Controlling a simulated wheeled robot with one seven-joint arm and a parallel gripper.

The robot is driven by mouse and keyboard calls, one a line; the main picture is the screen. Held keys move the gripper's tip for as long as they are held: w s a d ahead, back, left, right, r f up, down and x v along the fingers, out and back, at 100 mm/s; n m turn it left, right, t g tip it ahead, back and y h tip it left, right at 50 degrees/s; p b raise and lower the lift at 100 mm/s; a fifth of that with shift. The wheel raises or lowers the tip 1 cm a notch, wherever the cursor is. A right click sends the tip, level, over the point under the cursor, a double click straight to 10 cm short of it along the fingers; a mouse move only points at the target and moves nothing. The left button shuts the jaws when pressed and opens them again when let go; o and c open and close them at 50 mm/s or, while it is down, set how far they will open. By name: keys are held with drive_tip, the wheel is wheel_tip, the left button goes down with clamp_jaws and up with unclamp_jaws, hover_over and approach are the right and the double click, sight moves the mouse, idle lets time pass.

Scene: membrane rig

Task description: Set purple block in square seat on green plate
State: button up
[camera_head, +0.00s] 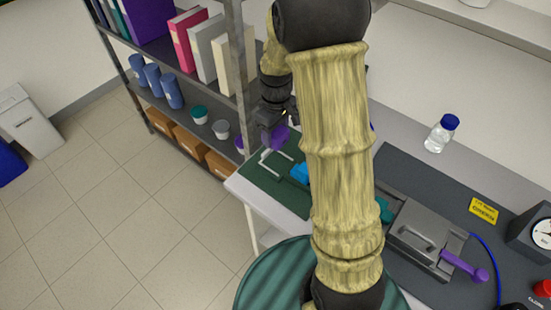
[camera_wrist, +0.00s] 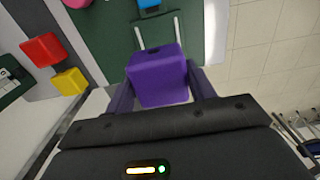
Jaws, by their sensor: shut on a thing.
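The purple block (camera_wrist: 158,76) is between the two fingers of my gripper (camera_wrist: 161,88) in the wrist view, which are shut on it. In the head view the purple block (camera_head: 280,138) shows beside my gripper, over the far end of the green plate (camera_head: 262,178). White rails (camera_wrist: 178,32) of a square-cornered outline on the green plate (camera_wrist: 105,38) run out from behind the block. The block hides part of this outline, and I cannot tell whether it touches the plate. A blue block (camera_head: 300,173) is on the plate nearby.
Red (camera_wrist: 42,49) and yellow (camera_wrist: 69,82) pieces lie left in the wrist view. A shelf (camera_head: 180,90) with books and jars stands beside the bench. A clear bottle (camera_head: 441,133) and a grey device (camera_head: 425,232) with a purple handle are on the right. My arm hides the middle.

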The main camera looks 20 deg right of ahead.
drive_tip(key=shift+f+p, duration=0.5)
drive_tip(key=shift+f, duration=2.3)
drive_tip(key=shift+f+p, duration=0.4)
drive_tip(key=shift+f, duration=1.7)
drive_tip(key=shift+f, duration=0.15)
drive_tip(key=o, duration=1.2)
